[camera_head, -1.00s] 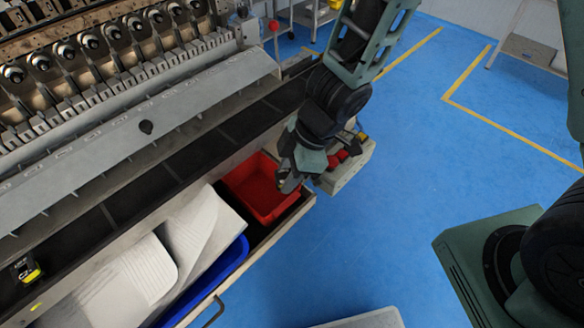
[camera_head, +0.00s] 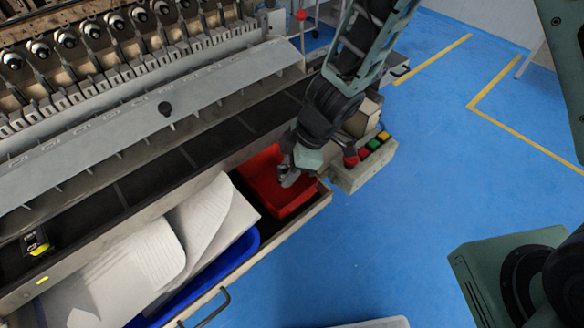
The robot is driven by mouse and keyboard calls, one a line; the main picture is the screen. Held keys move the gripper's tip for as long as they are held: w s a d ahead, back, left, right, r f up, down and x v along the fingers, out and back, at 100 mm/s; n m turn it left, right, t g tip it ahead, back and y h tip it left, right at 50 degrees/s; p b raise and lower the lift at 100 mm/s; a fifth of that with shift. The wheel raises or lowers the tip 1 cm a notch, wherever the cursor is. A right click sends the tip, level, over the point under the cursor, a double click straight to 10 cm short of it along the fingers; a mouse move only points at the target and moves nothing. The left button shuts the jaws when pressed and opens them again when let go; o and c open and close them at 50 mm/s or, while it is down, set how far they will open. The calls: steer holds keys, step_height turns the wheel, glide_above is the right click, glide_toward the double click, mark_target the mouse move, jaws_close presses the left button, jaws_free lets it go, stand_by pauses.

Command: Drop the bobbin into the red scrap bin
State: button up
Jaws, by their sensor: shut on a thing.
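The red scrap bin (camera_head: 268,180) sits at the right end of the open drawer below the coil winder. My gripper (camera_head: 287,181) is over the bin, at its right part in the picture, pointing down towards it. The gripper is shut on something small. The bobbin itself is too small or too hidden by the fingers to make out. I cannot tell how far the fingertips are above the bin floor.
A blue bin (camera_head: 243,251) with white sheets (camera_head: 152,252) stands left of the red bin in the drawer. A control box with coloured buttons (camera_head: 370,150) is close on the right of my wrist. The coil winder (camera_head: 140,110) runs behind.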

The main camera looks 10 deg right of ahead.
steer(key=o, duration=1)
steer(key=shift+o, duration=0.2)
steer(key=p+v, duration=0.8)
steer(key=v, duration=0.9)
steer(key=shift+r, duration=0.2)
